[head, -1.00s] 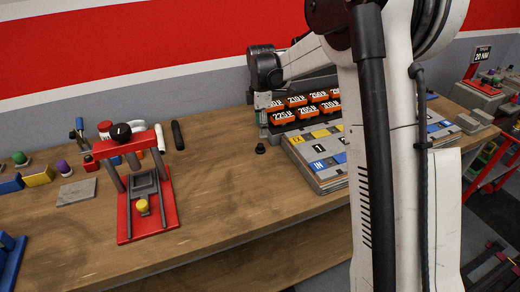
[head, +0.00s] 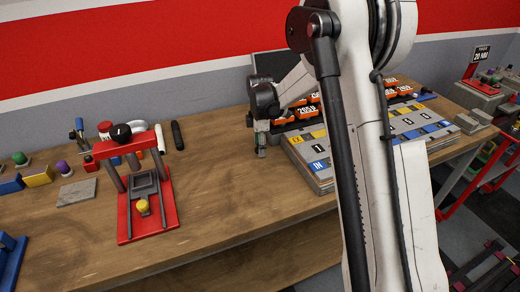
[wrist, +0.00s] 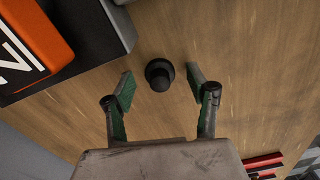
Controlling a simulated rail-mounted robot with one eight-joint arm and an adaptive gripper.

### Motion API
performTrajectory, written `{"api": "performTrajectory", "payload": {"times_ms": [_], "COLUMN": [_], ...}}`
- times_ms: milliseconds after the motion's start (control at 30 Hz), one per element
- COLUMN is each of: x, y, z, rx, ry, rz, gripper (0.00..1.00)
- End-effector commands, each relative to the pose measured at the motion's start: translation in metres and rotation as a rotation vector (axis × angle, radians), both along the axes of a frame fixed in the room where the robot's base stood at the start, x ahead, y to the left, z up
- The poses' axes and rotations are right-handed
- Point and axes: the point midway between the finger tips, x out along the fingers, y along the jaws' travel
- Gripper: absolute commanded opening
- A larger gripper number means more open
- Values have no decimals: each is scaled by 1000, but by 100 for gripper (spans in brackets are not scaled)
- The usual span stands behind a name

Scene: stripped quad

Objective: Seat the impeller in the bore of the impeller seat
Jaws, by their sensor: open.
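A small black round part (wrist: 157,70), with a wide base and a narrower top, stands on the wooden bench in the wrist view; I take it to be the impeller, though its vanes cannot be made out. My gripper (wrist: 160,88) is open, with its two green-padded fingers apart on either side of the part and not touching it. In the head view my gripper (head: 261,151) points down at the bench, left of the numbered board, and hides the part. I cannot pick out the impeller seat with certainty in either view.
An orange block (wrist: 32,40) on a dark rack is close to my left finger. The numbered board (head: 318,172) lies right of my gripper. A red press stand (head: 128,222) stands to the left. Bare bench (head: 225,195) lies between.

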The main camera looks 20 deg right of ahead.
Motion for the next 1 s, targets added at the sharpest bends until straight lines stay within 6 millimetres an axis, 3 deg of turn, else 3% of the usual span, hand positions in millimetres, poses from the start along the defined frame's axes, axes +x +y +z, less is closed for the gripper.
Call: {"api": "performTrajectory", "payload": {"times_ms": [67, 467, 767, 1000], "x": [0, 0, 0, 0], "y": [0, 0, 0, 0], "z": [0, 0, 4, 32], "rx": [0, 0, 0, 0], "ry": [0, 0, 0, 0], "rz": [0, 0, 0, 0], "gripper": [51, 0, 0, 0]}}
